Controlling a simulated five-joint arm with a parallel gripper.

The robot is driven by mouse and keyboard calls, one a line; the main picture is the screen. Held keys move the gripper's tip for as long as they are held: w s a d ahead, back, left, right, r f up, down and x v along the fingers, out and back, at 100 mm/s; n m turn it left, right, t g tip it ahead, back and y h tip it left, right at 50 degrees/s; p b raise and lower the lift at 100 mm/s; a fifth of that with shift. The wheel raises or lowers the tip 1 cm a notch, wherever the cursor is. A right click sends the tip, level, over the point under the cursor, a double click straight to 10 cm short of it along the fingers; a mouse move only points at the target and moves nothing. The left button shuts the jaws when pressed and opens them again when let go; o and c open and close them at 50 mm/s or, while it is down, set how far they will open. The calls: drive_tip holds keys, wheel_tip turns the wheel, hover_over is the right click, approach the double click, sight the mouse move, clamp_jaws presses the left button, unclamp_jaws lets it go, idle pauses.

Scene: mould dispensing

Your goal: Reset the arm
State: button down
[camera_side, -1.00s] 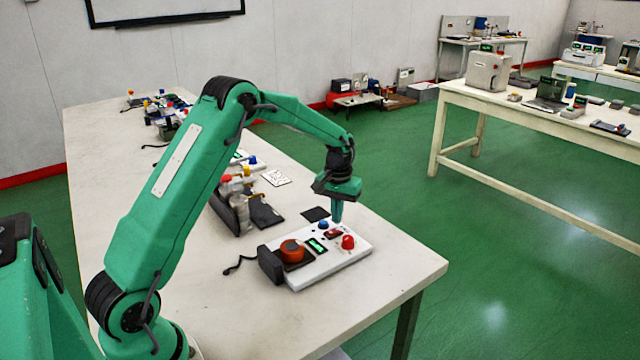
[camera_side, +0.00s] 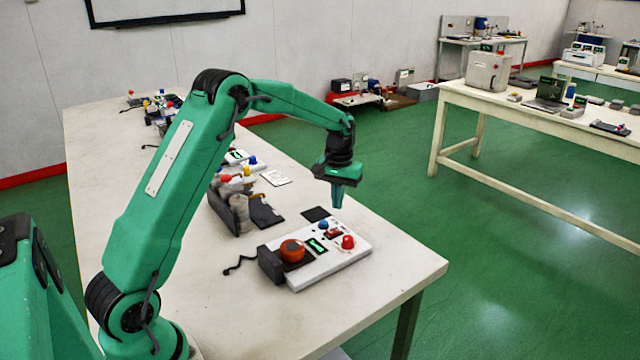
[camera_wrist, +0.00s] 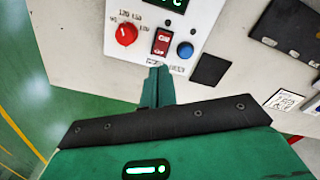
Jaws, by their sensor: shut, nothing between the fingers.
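My gripper (camera_side: 338,200) is shut and empty, pointing down above the table just behind the white control box. It also shows in the wrist view (camera_wrist: 158,72), its closed fingertips near the box's edge in the picture. The white control box (camera_side: 345,262) lies on the table, with an orange-and-black round part (camera_side: 292,250), a lit green display (camera_side: 317,245), a blue button (camera_side: 323,225) and a red knob (camera_side: 348,242). In the wrist view the red knob (camera_wrist: 126,34), a red rocker switch (camera_wrist: 162,42) and the blue button (camera_wrist: 185,51) show clearly.
A small black square (camera_side: 315,214) lies behind the box. Grey cylinders and a dark holder (camera_side: 222,212) stand farther left, beside a printed code card (camera_side: 276,178). The white table (camera_side: 390,290) is bare at its front right corner.

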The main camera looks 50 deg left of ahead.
drive_tip(key=s+d+r+m+t, duration=0.3)
drive_tip(key=s+d+r, duration=0.6)
drive_tip(key=s+r, duration=0.4)
drive_tip(key=s+d+m+t, duration=0.1)
drive_tip(key=s+d, duration=0.2)
drive_tip(key=s, duration=0.5)
drive_tip(key=s+d+r+m+t, duration=0.1)
drive_tip(key=s+d+m, duration=0.1)
drive_tip(key=s, duration=0.7)
drive_tip(key=shift+d+r+t, duration=0.25)
drive_tip(key=shift+d+t, duration=0.05)
drive_tip(key=shift+d, duration=0.1)
